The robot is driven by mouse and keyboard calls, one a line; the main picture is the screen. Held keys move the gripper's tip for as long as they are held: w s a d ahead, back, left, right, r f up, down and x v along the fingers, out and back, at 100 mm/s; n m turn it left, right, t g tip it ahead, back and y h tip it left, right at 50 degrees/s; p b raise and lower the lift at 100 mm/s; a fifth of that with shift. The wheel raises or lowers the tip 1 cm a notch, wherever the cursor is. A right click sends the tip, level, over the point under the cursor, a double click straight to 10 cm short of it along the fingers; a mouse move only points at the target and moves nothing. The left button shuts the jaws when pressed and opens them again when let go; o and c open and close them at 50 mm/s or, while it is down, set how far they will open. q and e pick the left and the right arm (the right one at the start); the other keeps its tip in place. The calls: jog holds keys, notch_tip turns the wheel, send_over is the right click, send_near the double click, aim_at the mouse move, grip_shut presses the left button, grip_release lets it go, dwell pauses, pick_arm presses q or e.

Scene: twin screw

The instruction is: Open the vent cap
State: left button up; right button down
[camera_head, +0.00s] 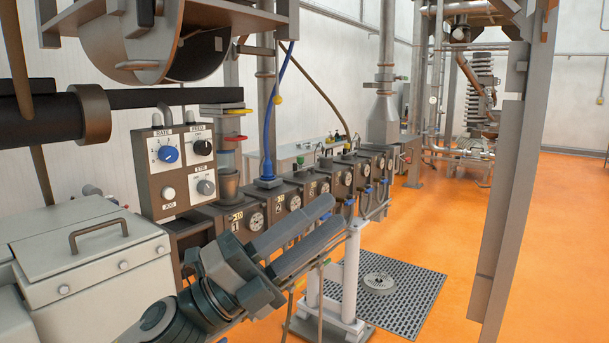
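My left gripper (335,214) reaches in from the lower left, in front of the barrel row. Its two long grey fingers point up and right, with a narrow gap between them and nothing seen held. The row of dark barrel sections (278,207) has round gauges and number labels. I cannot tell which fitting is the vent cap. The fingers hide part of the barrel's near side. My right gripper is not in view.
A control box (181,170) with knobs stands left of the barrel. A light metal box (90,255) with a handle is at lower left. A blue hose (272,110) drops onto the barrel. A grey post (515,180) stands right. Orange floor (450,210) is open beyond the drain grate (405,300).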

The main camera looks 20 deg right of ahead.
pick_arm(q)
jog(key=s+d+f+m+g+y, duration=0.35)
jog(key=s+m+g+y, duration=0.45)
jog(key=m, duration=0.4)
jog(key=w+a+m+t+y+b, duration=0.1)
jog(key=w+a+t+y, duration=0.35)
jog(key=a+y, duration=0.2)
jog(key=w+a+m+t+y, duration=0.2)
jog(key=w+a+t+y, duration=0.1)
jog(key=w+a+y, duration=0.4)
jog(key=a+r+n+t+y, duration=0.2)
jog(key=a+r+t+y, duration=0.1)
jog(key=a+r, duration=0.7)
jog(key=a, duration=0.3)
jog(key=shift+a+r+b, duration=0.2)
jog(key=shift+r+b, duration=0.15)
jog(key=shift+b, duration=0.05)
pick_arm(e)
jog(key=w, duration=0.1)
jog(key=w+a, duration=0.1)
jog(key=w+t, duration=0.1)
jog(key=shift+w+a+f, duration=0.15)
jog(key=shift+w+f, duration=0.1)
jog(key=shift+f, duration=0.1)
pick_arm(q)
jog(key=shift+a+t, duration=0.15)
jog(key=shift+t, duration=0.1)
